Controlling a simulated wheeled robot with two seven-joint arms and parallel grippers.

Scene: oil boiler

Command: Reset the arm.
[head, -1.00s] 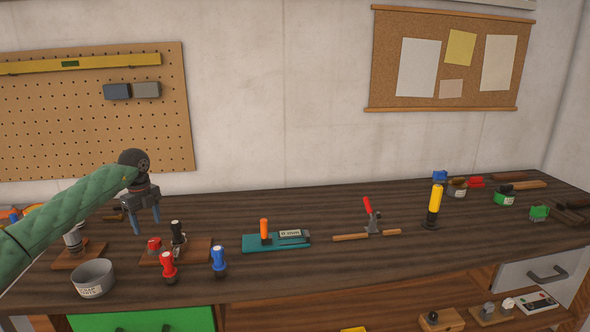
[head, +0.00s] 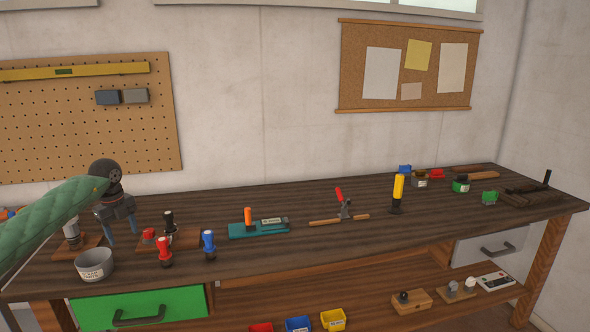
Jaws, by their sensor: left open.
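My left arm, in a green sleeve, comes in from the left in the head view. My left gripper (head: 119,231) is open and empty, fingers pointing down above the left part of the workbench (head: 300,198). It is above and behind a grey bowl (head: 94,264) and to the left of a wooden block (head: 185,239) with a red and a black part on it. No object is between the fingers. My right gripper is not in view.
A green drawer (head: 140,308) is below. The bench's back middle is clear.

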